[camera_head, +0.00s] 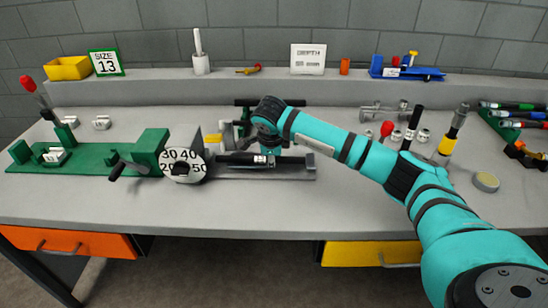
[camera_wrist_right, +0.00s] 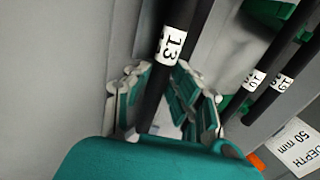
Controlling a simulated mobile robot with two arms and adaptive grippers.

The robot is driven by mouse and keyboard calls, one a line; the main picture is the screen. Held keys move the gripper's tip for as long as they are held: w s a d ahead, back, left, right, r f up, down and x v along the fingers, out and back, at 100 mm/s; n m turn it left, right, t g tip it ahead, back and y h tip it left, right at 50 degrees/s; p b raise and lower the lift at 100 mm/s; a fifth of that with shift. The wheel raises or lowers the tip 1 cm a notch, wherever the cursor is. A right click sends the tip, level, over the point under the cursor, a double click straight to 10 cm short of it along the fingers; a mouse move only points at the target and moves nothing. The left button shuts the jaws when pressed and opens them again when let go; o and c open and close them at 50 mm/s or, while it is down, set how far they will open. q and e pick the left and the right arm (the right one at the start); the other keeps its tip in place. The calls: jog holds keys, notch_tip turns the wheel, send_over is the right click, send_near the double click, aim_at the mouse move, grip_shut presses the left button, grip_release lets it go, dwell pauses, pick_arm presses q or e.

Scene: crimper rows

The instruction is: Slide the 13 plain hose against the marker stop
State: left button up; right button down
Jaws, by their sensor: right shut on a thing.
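A black hose (camera_head: 240,159) with a white band reading 13 lies along the grey rail on the bench in the head view. In the right wrist view the hose (camera_wrist_right: 183,20) runs between the fingers, its 13 label beyond them. My right gripper (camera_wrist_right: 155,100) is shut on this hose; in the head view it is largely hidden behind my teal wrist. I cannot tell which part is the marker stop, or any contact there.
A green fixture (camera_head: 50,156) stands at the left. A DEPTH 50 mm sign (camera_head: 308,58) and a SIZE 13 sign (camera_head: 105,63) stand behind.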

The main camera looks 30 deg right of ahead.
jog(key=shift+w+a, duration=0.25)
jog(key=shift+a, duration=0.2)
